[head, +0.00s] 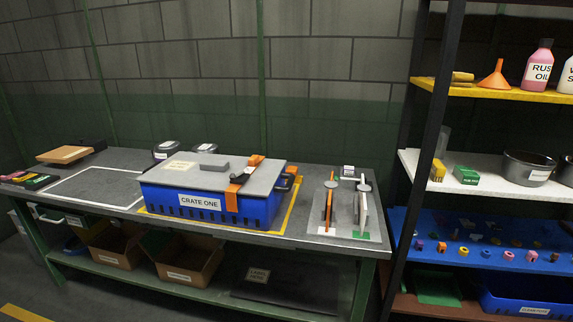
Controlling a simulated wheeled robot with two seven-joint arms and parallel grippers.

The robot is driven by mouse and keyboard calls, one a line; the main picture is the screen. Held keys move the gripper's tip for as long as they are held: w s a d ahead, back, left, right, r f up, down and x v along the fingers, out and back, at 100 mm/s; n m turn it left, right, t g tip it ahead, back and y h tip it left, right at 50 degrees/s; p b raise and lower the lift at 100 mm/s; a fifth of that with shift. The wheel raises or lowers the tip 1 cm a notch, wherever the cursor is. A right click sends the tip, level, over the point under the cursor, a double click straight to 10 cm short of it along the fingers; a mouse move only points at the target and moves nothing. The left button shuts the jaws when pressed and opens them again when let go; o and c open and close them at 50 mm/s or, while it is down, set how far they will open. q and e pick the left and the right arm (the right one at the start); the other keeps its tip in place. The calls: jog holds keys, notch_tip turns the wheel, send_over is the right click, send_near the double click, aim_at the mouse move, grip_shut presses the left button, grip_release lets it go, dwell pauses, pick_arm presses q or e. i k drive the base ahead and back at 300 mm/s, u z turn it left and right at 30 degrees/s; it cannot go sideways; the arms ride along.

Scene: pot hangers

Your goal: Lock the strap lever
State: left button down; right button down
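A blue crate (165,203) labelled "CRATE ONE" stands on the workbench with a flat grey lid (190,178) on top. An orange strap (231,202) runs over the right part of the lid and hangs down the front. A dark grey piece (240,178), perhaps the strap lever, sits on the strap at the lid's front edge. It is too small to tell whether it stands raised or lies flat. More orange (256,160) shows at the lid's back edge. Neither of my grippers is in view.
The crate stands inside a yellow outline on the bench (120,160). To its right is a grey board (340,222) with upright orange and grey pieces. A shelf rack (500,95) with bottles, a funnel and pots stands at the right. Cardboard boxes sit below the bench.

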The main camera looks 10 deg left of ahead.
aim_at(233, 177)
jog(key=z, duration=0.15)
jog(key=i, duration=1.15)
jog(key=u, duration=0.9)
